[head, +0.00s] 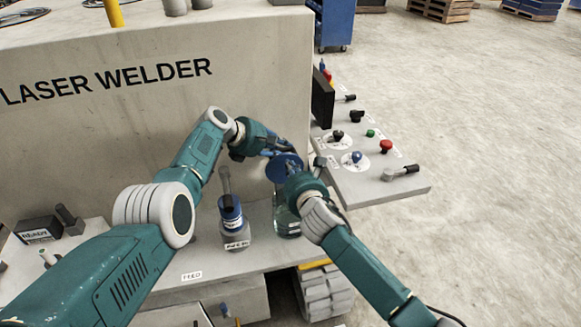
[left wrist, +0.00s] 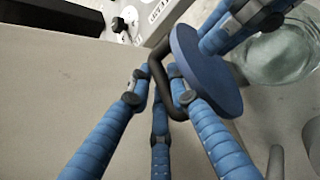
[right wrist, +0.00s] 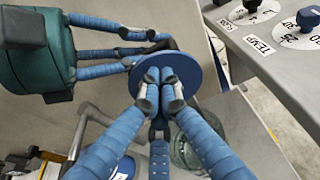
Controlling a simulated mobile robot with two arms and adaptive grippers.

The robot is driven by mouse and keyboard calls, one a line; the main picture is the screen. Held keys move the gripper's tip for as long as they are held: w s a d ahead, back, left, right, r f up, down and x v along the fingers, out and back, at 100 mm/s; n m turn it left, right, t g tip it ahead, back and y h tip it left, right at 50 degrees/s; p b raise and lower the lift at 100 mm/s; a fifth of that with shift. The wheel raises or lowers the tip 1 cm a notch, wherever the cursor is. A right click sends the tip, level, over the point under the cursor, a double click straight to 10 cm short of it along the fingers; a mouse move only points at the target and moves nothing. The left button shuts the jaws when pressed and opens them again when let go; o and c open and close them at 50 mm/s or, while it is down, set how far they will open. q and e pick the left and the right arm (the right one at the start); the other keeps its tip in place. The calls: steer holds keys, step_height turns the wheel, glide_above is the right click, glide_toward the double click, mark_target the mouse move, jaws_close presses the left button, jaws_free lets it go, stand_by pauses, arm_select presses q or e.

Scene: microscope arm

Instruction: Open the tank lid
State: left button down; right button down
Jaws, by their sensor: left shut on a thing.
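The tank (head: 287,218) is a clear glass vessel on the bench. It also shows in the left wrist view (left wrist: 280,55) and the right wrist view (right wrist: 197,145). Its round blue lid (head: 281,168) is apart from the tank's mouth and tilted; it also shows in the left wrist view (left wrist: 213,82) and right wrist view (right wrist: 208,72). My left gripper (head: 274,147) is shut on the lid's dark bent handle (left wrist: 158,72). My right gripper (right wrist: 159,84) has its fingers together in front of the lid's face; whether they touch it is unclear.
A control panel (head: 405,185) with knobs and a red button juts out at right. The welder's tall wall (head: 130,120) stands behind. Open floor lies to the right.

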arm_select(q)
steer(key=shift+a+f, duration=0.2)
steer(key=shift+a, duration=0.05)
steer(key=shift+d, duration=0.2)
arm_select(e)
steer(key=shift+w+a+r, duration=0.1)
steer(key=shift+w, duration=0.7)
arm_select(q)
steer(key=c, duration=1.8)
jaws_free()
steer(key=shift+c, duration=0.2)
steer(key=shift+d, duration=0.1)
arm_select(e)
steer(key=shift+w, duration=0.1)
